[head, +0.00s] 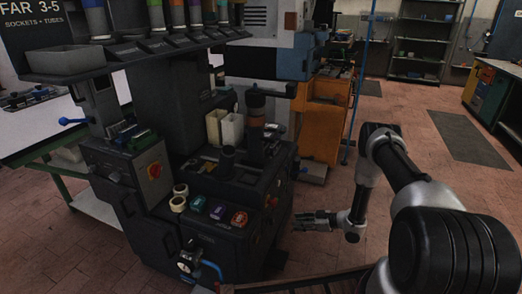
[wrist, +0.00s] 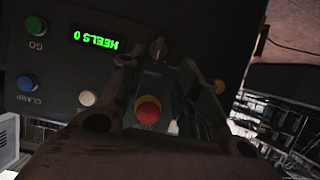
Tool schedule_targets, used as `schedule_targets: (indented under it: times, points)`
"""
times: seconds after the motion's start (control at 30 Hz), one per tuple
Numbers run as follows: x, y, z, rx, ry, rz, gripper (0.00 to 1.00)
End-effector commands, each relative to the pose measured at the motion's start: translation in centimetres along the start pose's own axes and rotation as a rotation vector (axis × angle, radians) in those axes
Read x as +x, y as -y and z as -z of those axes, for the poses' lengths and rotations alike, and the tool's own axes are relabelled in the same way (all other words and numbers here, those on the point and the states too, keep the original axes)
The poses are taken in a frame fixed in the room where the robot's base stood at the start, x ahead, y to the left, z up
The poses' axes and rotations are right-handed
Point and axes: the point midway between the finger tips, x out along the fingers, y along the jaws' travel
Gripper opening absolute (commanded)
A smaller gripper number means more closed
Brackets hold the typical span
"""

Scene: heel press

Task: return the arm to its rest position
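My gripper (head: 300,221) is in the middle right of the head view, level and pointing left toward the front of the dark heel press (head: 165,90). It stands apart from the press in that view, with floor behind it. In the wrist view, my gripper (wrist: 158,75) has its two fingers apart with nothing held between them. A red button with a yellow collar (wrist: 148,110) on the press panel shows between the fingers; whether they touch the panel cannot be told. My arm reaches in from the lower right, bent at the elbow.
The panel has a green GO button (wrist: 36,25), a blue CLAMP button (wrist: 27,82) and a lit display (wrist: 98,39) reading HEELS 0, upside down. A dark rail (head: 300,284) lies below my gripper. Open brick floor (head: 405,110) lies behind the arm.

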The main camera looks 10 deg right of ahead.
Motion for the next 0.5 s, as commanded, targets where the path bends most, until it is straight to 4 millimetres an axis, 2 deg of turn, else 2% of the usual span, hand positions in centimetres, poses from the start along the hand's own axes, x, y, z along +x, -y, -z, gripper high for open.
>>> schedule_targets:
  times: [0.07,0.13,0.27,0.33,0.4,0.47,0.5]
  points:
    - [-0.1,0.1,-1.3,0.008,0.055,0.003,0.33]
    - [-0.5,-0.1,-3.5,0.031,0.144,-0.011,0.33]
    - [-2.7,1.2,-9.3,0.134,0.375,-0.046,0.33]
    - [-4.7,2.0,-11.9,0.200,0.506,-0.069,0.33]
    - [-7.4,1.9,-13.1,0.258,0.635,-0.105,0.33]
    - [-10.1,1.4,-13.2,0.305,0.742,-0.140,0.33]
    - [-12.1,1.0,-12.8,0.336,0.813,-0.166,0.33]
